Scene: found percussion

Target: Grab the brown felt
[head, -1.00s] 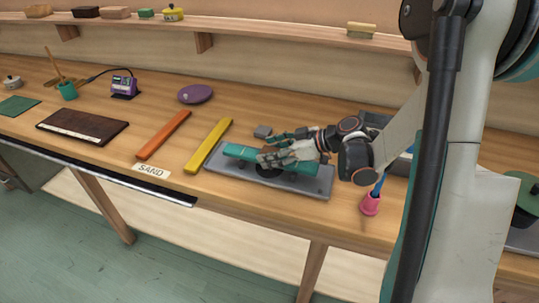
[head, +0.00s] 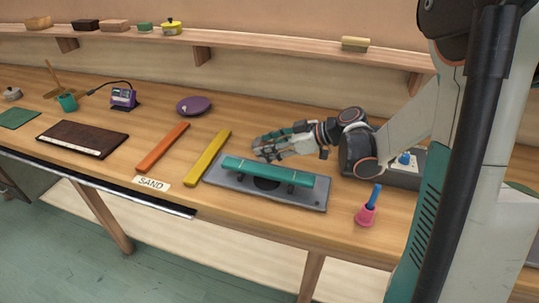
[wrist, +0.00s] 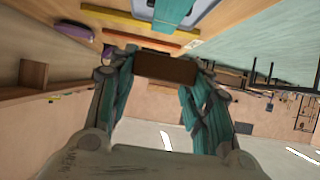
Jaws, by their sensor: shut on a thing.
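The brown felt (wrist: 165,68) shows in the wrist view as a dark brown flat block held across my fingertips. My gripper (wrist: 165,58) is shut on it, with teal fingers on both sides. In the head view my gripper (head: 262,148) is just behind the teal bar (head: 268,172), above the bench. The felt cannot be made out clearly there, as the fingers cover it.
The teal bar lies on a grey tray (head: 312,199). Yellow (head: 208,158) and orange (head: 163,147) bars lie left of it. A purple disc (head: 194,105) lies behind. Bare bench lies between the disc and my gripper.

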